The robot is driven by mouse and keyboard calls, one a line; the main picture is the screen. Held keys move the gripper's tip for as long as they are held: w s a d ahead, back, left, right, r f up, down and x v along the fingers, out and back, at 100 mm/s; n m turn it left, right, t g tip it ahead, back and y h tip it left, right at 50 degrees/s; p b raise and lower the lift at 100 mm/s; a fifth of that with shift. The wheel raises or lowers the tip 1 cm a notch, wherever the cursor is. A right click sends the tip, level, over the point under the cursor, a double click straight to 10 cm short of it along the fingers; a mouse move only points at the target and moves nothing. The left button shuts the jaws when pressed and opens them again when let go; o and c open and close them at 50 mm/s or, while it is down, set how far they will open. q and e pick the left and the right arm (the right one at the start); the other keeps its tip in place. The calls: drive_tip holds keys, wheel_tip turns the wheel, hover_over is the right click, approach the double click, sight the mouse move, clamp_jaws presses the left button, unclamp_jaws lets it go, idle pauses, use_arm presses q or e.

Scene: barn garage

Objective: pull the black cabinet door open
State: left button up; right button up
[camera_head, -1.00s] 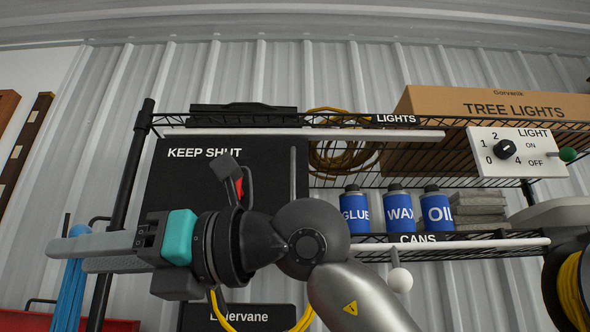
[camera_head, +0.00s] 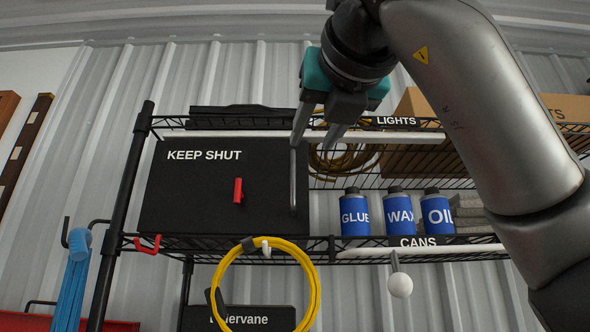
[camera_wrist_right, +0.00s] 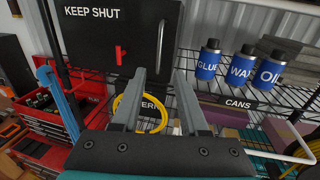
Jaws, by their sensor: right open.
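The black cabinet door (camera_head: 190,205), marked KEEP SHUT, looks closed on the wire shelf. It shows in the right wrist view too (camera_wrist_right: 90,50). A dark vertical bar handle (camera_head: 293,185) is on its right side. A red latch (camera_head: 238,190) stands upright left of the handle. My right gripper (camera_head: 316,138) is open and empty, fingers pointing down, near the handle's top end in the head view. In the wrist view the handle (camera_wrist_right: 163,42) appears beyond the gap between the fingertips (camera_wrist_right: 159,76); contact is not visible. My left gripper is out of view.
GLUE, WAX and OIL cans (camera_head: 397,212) stand right of the cabinet. A yellow cable coil (camera_head: 318,290) and a white ball (camera_head: 400,285) hang below the shelf. A white rod (camera_head: 270,134) runs above the door. My right arm covers the right side.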

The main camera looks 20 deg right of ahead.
sight(294, 176)
drive_tip(key=w+p, duration=0.1)
drive_tip(key=w, duration=0.3)
drive_tip(key=w+p, duration=0.1)
drive_tip(key=w, duration=0.3)
drive_tip(key=w+d+p, duration=0.1)
drive_tip(key=w, duration=0.4)
drive_tip(key=shift+p, duration=0.4)
drive_tip(key=shift+c, duration=0.2)
clamp_jaws()
idle(0.4)
